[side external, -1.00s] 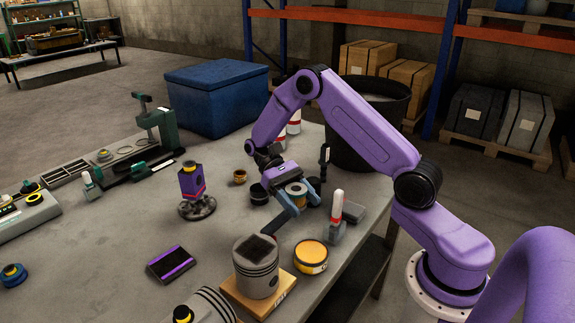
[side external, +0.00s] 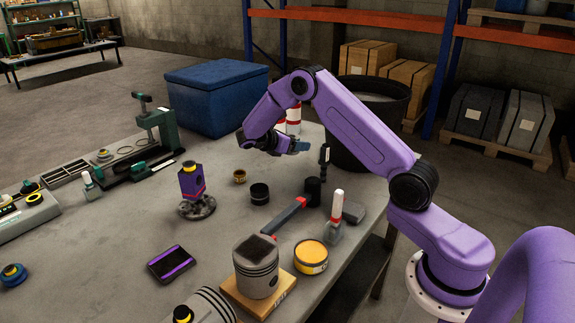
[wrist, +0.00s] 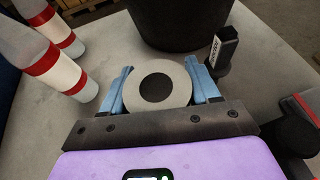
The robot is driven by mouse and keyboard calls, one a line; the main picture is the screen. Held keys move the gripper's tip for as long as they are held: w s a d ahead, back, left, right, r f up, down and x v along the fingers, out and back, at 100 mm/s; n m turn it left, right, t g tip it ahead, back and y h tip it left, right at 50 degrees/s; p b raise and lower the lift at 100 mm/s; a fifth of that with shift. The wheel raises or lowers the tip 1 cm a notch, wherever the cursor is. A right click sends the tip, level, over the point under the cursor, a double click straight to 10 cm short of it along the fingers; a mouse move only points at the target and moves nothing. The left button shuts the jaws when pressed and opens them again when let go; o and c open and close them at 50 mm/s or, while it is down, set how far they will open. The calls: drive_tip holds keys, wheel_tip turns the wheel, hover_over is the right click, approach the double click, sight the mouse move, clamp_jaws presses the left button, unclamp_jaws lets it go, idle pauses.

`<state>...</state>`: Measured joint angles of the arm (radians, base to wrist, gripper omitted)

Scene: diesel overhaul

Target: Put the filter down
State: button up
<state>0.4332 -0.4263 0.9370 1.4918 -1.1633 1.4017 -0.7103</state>
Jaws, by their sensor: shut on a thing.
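The filter (wrist: 132,88) shows end-on in the wrist view as a grey ring with a dark round centre. My gripper (wrist: 160,80) has its blue fingers on either side of it and is shut on it. In the side view my gripper (side external: 302,147) is over the far edge of the table (side external: 232,225), in front of the large dark bin (side external: 372,140). The filter is hidden there behind my wrist. I cannot tell whether it touches the table.
White bottles with red bands (wrist: 50,65) stand left of the filter. A black upright tool (wrist: 224,45) stands to its right, with the bin (wrist: 180,25) beyond. A red-ended bar (side external: 285,215), a piston (side external: 256,268) and a yellow tin (side external: 311,256) lie nearer.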

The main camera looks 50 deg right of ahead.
drive_tip(key=w+d+n+t, duration=0.4)
drive_tip(key=w+d+t, duration=0.1)
drive_tip(key=w+d, duration=0.2)
hover_over(290, 161)
drive_tip(key=shift+n, duration=0.3)
wheel_tip(290, 161, down, 6)
drive_tip(key=shift+a+r, duration=0.1)
drive_tip(key=shift+a, duration=0.05)
drive_tip(key=shift+f, duration=2.1)
drive_tip(key=o, duration=1.1)
drive_tip(key=shift+f, duration=0.15)
